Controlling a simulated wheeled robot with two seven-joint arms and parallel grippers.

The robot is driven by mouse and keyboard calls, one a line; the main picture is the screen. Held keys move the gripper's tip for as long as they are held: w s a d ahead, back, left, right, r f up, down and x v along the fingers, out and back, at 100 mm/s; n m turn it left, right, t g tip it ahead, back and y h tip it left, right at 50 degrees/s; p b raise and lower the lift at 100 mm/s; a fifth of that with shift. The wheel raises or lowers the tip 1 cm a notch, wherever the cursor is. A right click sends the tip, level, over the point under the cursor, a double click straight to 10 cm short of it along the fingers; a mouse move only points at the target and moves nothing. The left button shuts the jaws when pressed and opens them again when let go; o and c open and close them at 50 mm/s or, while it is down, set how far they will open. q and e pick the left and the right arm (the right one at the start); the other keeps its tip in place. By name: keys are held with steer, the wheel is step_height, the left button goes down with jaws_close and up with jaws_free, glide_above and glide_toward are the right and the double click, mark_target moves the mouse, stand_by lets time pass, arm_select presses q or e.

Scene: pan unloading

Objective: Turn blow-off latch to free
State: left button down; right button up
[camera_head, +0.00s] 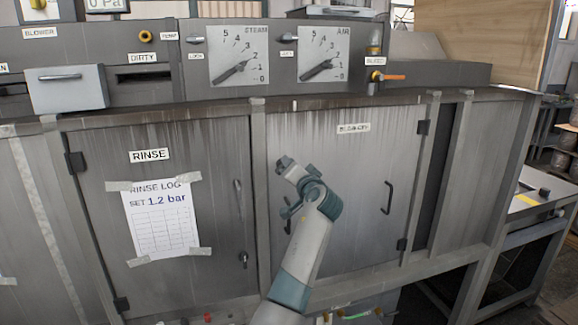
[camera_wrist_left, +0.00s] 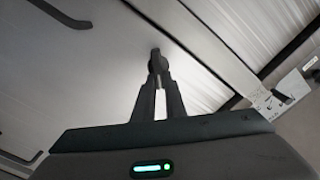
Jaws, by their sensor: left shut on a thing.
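The blow-off door (camera_head: 345,170) is the grey, streaked door right of the rinse door, with a "BLOW-OFF" label near its top. My right gripper is not in view.
A dark bar handle (camera_head: 387,197) stands out from the door's right part. The rinse door (camera_head: 95,235) on the left carries a taped log sheet (camera_head: 160,220), a handle and its own latch (camera_head: 243,259). Gauges (camera_head: 239,56) and an orange-handled valve (camera_head: 388,77) sit above.

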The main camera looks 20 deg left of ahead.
arm_select(q)
steer(key=m+p, duration=0.1)
steer(key=m, duration=0.5)
steer(key=f+m+p, duration=0.1)
steer(key=m, duration=0.2)
steer(key=shift+w+d+p, duration=0.15)
steer(key=shift+w+p, duration=0.05)
steer(key=shift+p, duration=0.1)
steer(key=shift+f, duration=0.1)
steer(key=c, duration=1.8)
jaws_free()
steer(key=shift+f, duration=0.1)
steer(key=shift+s, duration=0.1)
